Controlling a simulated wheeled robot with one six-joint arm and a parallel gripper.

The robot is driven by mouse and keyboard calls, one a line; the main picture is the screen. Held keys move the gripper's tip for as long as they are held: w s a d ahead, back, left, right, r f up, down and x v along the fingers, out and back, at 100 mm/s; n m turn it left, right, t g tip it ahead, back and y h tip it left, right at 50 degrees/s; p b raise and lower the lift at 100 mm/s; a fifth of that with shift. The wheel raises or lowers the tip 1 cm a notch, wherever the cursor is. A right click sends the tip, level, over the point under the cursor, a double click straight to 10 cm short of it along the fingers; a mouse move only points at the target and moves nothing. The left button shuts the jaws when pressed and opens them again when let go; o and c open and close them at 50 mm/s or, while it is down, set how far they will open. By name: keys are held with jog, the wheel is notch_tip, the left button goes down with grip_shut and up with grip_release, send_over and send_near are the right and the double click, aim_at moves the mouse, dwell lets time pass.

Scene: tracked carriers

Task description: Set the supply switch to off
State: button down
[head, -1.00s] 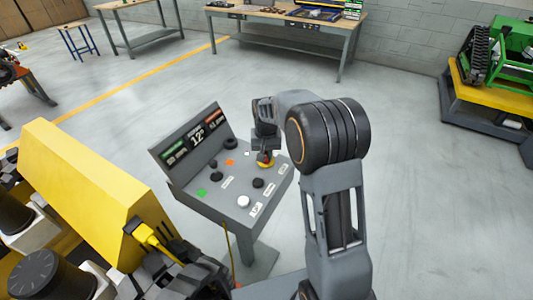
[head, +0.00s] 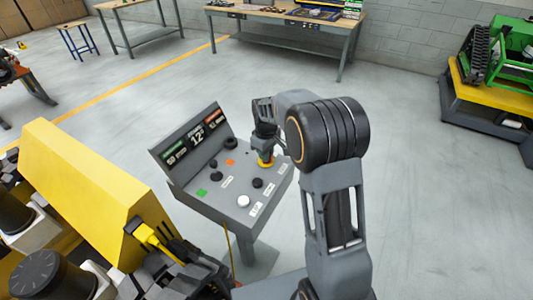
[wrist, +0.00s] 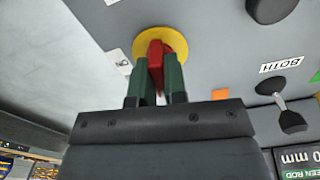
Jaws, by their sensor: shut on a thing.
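The supply switch is a red handle (wrist: 156,62) on a round yellow plate (wrist: 146,36), on the grey sloped panel (head: 222,205). In the head view the yellow plate (head: 266,164) shows at the panel's far right, below my gripper (head: 266,153). In the wrist view the two green fingers of my gripper (wrist: 157,78) stand on either side of the red handle and are shut on it. The white label beside the plate (wrist: 118,57) is too small and turned to read. In the head view the handle is mostly hidden by my gripper.
A display (head: 194,140) stands behind. A yellow machine (head: 85,190) is at left. Open floor lies right.

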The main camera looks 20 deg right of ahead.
jog(key=shift+n, duration=0.7)
jog(key=shift+r, duration=0.1)
jog(key=c, duration=1.2)
grip_release()
jog(key=shift+o, duration=0.2)
notch_tip(320, 180, up, 14)
